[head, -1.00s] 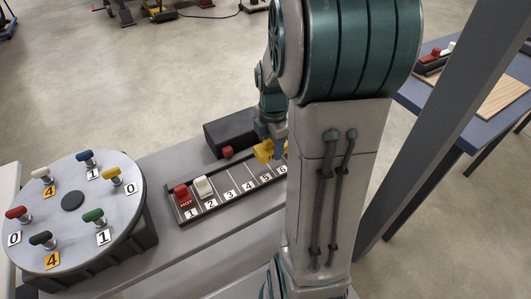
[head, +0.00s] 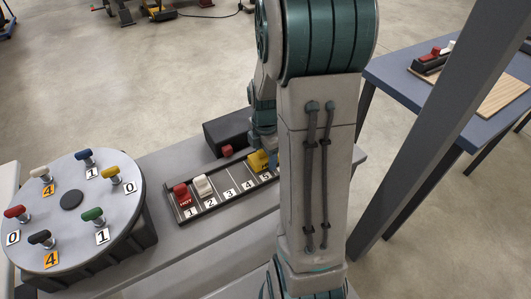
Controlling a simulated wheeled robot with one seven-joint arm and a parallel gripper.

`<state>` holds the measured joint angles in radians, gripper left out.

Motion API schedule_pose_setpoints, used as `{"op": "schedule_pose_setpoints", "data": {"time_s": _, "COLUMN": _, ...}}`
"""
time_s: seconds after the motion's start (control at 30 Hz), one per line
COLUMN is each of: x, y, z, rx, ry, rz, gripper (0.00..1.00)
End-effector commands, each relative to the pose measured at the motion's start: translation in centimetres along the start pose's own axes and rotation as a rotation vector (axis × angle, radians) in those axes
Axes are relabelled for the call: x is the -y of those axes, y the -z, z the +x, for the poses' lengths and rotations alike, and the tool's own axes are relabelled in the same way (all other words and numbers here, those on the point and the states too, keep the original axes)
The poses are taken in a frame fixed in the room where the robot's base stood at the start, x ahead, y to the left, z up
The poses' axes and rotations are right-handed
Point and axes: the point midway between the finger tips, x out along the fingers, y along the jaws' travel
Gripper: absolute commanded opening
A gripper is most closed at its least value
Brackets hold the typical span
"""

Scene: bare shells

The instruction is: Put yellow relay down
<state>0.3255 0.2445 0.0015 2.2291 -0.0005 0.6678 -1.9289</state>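The yellow relay (head: 258,160) is at the rear side of the numbered rack (head: 215,206), behind the labels 4 and 5. It looks upright, with a dark mark low on its face. I cannot tell whether its base is seated in the rack. My gripper (head: 269,155) is right at the relay, at its upper right. My arm hides most of the fingers, so their opening does not show. A red relay (head: 181,193) marked HOT stands at label 1 and a white relay (head: 203,186) at label 2. Label 3 has no relay.
A round grey turntable (head: 72,225) with several coloured knobs and number tags stands at the left. A blue table (head: 395,75) with a wooden board is at the right. My arm hides the rack's right end.

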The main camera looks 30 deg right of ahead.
Motion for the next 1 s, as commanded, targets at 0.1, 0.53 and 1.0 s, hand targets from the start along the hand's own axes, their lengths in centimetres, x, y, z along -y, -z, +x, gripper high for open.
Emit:
{"op": "schedule_pose_setpoints", "data": {"time_s": 0.1, "x": 0.0, "y": 0.0, "z": -0.1, "rx": 0.0, "ry": 0.0, "rz": 0.0, "gripper": 0.65}}
{"op": "schedule_pose_setpoints", "data": {"time_s": 0.53, "x": -0.1, "y": -0.1, "z": -2.7, "rx": 0.002, "ry": -0.006, "rz": 0.0, "gripper": 0.65}}
{"op": "schedule_pose_setpoints", "data": {"time_s": 1.0, "x": -0.1, "y": 0.0, "z": -11.5, "rx": 0.001, "ry": -0.003, "rz": 0.0, "gripper": 0.65}}
